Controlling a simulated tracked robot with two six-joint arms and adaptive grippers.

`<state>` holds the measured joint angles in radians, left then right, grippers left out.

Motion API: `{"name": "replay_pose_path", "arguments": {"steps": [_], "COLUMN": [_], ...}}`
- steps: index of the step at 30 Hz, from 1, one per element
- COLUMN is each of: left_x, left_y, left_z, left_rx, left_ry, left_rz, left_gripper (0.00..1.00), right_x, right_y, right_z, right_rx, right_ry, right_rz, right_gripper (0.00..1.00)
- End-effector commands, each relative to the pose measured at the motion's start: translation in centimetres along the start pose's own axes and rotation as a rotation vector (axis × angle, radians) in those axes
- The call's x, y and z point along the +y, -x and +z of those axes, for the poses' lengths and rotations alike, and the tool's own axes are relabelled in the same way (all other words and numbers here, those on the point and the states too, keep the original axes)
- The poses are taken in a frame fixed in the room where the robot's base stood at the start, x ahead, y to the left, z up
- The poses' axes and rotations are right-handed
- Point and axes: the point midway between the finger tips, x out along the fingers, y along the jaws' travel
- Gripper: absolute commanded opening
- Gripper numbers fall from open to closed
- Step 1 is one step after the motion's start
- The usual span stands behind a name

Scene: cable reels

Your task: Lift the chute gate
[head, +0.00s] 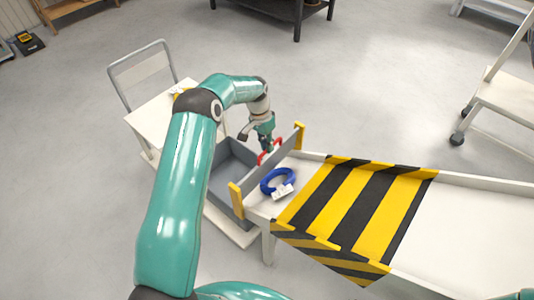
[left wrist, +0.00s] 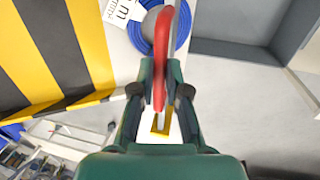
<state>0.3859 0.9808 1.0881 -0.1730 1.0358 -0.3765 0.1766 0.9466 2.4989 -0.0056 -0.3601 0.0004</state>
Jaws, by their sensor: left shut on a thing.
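The chute gate (head: 288,147) is a grey panel standing across the chute's end between two yellow posts. Its red handle (head: 264,157) is on the gate's upper part; it also shows in the left wrist view (left wrist: 162,50). My left gripper (head: 265,144) is over the gate, shut on the red handle. In the left wrist view its fingers (left wrist: 160,88) sit either side of the handle. A blue cable coil (head: 266,185) with a white tag lies on the chute right behind the gate. My right gripper is not in view.
The chute has a yellow-black striped section (head: 350,205). Open floor lies beyond.

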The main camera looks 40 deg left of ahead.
Motion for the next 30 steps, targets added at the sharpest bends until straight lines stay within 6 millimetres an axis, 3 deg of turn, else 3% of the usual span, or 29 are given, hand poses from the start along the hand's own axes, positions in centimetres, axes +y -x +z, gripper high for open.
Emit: {"name": "replay_pose_path", "arguments": {"steps": [11,12,16,25,30], "left_x": [0.1,0.1,0.1,0.1,0.1], "left_y": [1.1,1.1,1.0,0.9,2.1], "left_z": [-0.1,-0.1,-0.1,0.0,-0.1], "left_rx": [0.006,0.007,0.005,0.002,0.005], "left_ry": [0.001,0.001,0.000,0.000,0.000], "left_rz": [-0.003,-0.003,-0.002,-0.001,-0.002], "left_gripper": [0.00,0.21,0.39,0.39,0.39], "right_x": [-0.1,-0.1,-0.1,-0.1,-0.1], "right_y": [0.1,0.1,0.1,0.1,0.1], "right_z": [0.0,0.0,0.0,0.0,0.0], "right_rx": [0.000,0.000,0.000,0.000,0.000], "right_ry": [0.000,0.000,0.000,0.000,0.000], "right_rz": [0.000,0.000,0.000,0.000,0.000], "right_gripper": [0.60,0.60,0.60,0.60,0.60]}}
